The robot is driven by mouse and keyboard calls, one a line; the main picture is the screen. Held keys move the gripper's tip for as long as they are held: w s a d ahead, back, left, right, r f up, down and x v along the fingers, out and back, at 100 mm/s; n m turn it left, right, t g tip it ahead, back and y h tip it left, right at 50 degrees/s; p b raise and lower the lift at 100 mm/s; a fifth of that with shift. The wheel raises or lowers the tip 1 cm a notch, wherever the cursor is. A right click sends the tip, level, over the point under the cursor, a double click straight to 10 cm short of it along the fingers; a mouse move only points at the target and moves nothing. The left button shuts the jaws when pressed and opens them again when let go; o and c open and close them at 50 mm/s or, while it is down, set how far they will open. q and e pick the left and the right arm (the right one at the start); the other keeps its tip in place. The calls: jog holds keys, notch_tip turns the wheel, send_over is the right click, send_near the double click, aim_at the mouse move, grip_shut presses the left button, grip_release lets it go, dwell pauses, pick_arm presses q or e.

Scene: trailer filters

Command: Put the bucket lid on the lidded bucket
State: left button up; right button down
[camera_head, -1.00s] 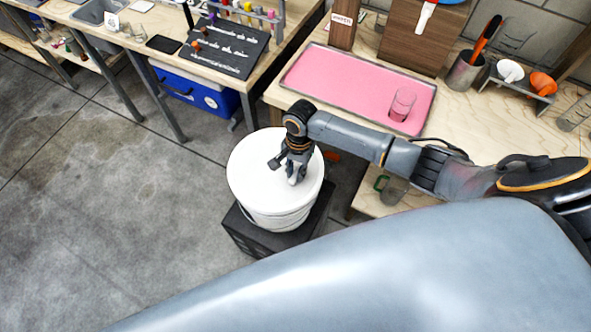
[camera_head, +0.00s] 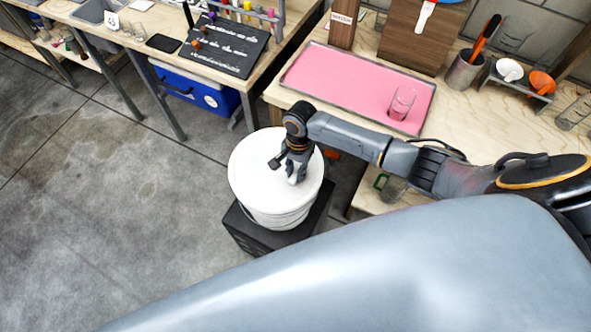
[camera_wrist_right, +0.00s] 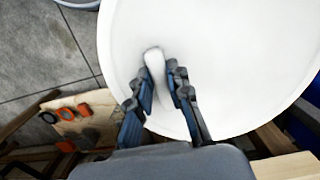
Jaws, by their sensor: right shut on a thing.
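The round white bucket lid (camera_head: 250,168) lies level over the top of the white lidded bucket (camera_head: 277,219), and the two look lined up in the head view. I cannot tell whether the lid is fully seated on the rim. In the right wrist view, the right gripper (camera_wrist_right: 162,78) is shut on the white handle on the lid (camera_wrist_right: 230,60). The lid hides the bucket's rim. My left gripper is not in view.
The bucket stands on a black box (camera_head: 246,232) on the concrete floor. To the right, a wooden workbench holds a pink tray (camera_head: 335,82) with a clear glass (camera_head: 401,103). A blue cooler (camera_head: 195,90) sits under the back bench. The floor at left is clear.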

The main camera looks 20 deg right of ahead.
jog(key=shift+f+p, duration=0.1)
jog(key=shift+p, duration=0.3)
dwell(0.4)
jog(key=c, duration=0.7)
grip_release()
jog(key=shift+r+p, duration=3.55)
jog(key=shift+p, duration=0.7)
